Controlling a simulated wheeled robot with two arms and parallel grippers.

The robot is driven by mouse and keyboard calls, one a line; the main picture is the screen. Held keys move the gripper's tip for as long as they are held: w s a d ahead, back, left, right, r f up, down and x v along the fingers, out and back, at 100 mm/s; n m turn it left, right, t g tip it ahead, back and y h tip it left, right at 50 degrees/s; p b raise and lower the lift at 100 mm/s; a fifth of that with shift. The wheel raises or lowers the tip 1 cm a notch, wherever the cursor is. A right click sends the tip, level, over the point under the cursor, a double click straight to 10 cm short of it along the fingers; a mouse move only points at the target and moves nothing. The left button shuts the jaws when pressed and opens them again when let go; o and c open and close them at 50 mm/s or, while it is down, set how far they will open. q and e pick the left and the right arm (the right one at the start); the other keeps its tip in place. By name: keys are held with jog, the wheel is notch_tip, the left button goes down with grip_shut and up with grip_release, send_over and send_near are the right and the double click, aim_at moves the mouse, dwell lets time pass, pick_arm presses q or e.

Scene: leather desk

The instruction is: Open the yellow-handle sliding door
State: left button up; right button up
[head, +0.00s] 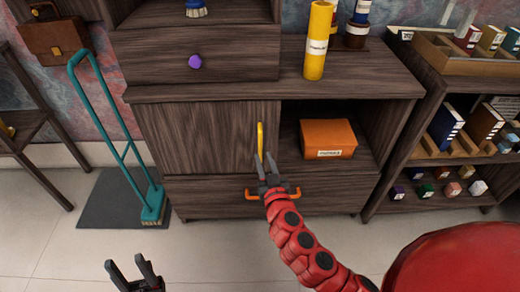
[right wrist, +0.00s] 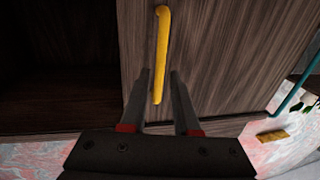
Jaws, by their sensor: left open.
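The sliding door (head: 205,135) is a dark wood panel covering the left half of the cabinet's compartment in the head view. Its yellow handle (head: 260,138) is an upright bar near the door's right edge. My right gripper (head: 265,165) is in front of the handle's lower end. In the right wrist view its two fingers (right wrist: 159,75) stand apart, with the yellow handle (right wrist: 162,45) showing between them. Neither finger visibly touches it, and I cannot tell the depth. My left gripper (head: 134,270) is open and empty at the bottom left, away from the cabinet.
The compartment's right half holds an orange box (head: 328,139). An orange drawer handle (head: 292,192) is just below my right gripper. A yellow cylinder (head: 317,42) stands on the cabinet top.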

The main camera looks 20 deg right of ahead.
aim_at(261, 150)
jog(key=w, duration=0.5)
jog(key=shift+w+d, duration=0.15)
jog(key=shift+d, duration=0.05)
grip_shut()
dwell(1.2)
